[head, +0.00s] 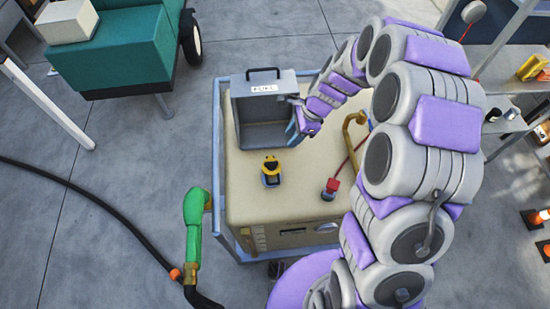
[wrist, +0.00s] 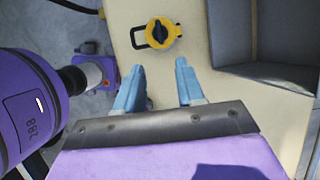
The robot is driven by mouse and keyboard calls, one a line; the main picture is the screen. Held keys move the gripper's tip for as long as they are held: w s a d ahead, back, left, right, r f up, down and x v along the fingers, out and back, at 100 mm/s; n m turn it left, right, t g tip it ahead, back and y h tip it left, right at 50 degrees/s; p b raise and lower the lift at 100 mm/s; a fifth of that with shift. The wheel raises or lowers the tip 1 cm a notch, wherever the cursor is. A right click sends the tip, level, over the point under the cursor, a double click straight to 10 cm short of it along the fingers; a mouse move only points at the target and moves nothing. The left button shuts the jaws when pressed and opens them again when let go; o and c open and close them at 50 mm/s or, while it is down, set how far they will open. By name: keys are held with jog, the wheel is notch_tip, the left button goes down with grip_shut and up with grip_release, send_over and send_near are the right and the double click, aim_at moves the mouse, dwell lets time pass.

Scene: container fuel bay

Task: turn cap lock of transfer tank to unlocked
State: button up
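The transfer tank (head: 300,205) is a beige block inside a blue frame, below the middle of the head view. Its yellow cap (head: 271,168) with a dark top sits on the upper face. In the wrist view the cap (wrist: 174,30) is round, with a black loop sticking out to its left and a dark piece on top. My gripper (head: 296,128) is above the tank, up and right of the cap in the head view. In the wrist view my gripper's (wrist: 158,75) light blue fingers are apart with nothing between them. The cap lies beyond the fingertips, untouched.
A grey open box (head: 263,82) with a dark handle stands at the tank's far edge. A red-topped fitting (head: 331,186) and a bent brass pipe (head: 349,128) are on the right. A green nozzle (head: 194,220) with black hose is at the left edge.

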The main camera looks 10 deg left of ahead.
aim_at(272, 162)
jog(key=b+x, duration=0.1)
jog(key=x, duration=1.3)
jog(key=shift+a+f, duration=0.2)
jog(key=shift+a, duration=0.05)
jog(key=shift+f, duration=0.65)
jog(key=shift+a, duration=0.1)
jog(key=shift+s+a, duration=0.1)
jog(key=shift+a, duration=0.1)
jog(key=shift+c, duration=1.2)
jog(key=shift+d, duration=0.1)
grip_shut()
